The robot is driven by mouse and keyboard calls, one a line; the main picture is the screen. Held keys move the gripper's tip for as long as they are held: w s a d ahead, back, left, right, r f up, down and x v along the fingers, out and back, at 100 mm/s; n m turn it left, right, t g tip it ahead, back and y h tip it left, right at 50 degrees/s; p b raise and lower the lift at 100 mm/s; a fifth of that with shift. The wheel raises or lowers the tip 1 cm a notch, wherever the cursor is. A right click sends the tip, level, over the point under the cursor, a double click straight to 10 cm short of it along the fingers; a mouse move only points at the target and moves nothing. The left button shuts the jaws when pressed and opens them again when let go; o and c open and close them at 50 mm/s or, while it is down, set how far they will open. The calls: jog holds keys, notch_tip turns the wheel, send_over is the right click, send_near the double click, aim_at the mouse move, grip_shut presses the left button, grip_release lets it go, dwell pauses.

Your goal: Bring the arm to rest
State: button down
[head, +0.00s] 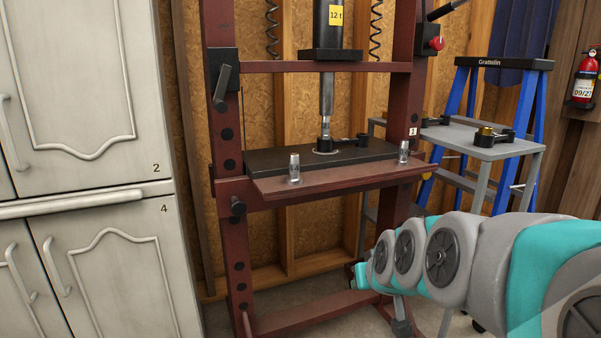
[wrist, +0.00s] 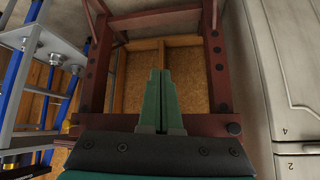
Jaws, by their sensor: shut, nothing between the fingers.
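My gripper (wrist: 161,98) shows in the wrist view as two green fingers pressed together, with nothing between them. It points toward the lower part of the dark red press frame (wrist: 218,75). In the head view my teal and grey arm reaches in from the lower right, and its far end is in front of the press frame (head: 222,120), below the press table. The fingers are hard to make out there.
The press bed (head: 275,160) holds a dark part under the ram, and two small clear cylinders (head: 294,168) (head: 404,151) stand on the front ledge. White cabinets (head: 85,95) stand left.

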jog(key=s+d+f+g, duration=0.1)
jog(key=s+f+g, duration=0.2)
jog(key=s, duration=0.6)
jog(key=s+d+f+m+g+h, duration=0.1)
jog(key=s+f+g, duration=0.2)
jog(key=s, duration=0.7)
jog(key=s+d+f+g, duration=0.1)
jog(key=s+f+g, duration=0.3)
jog(key=s, duration=0.6)
jog(key=shift+d+f+h, duration=0.2)
jog(key=shift+d+h, duration=0.05)
jog(key=shift+h, duration=0.05)
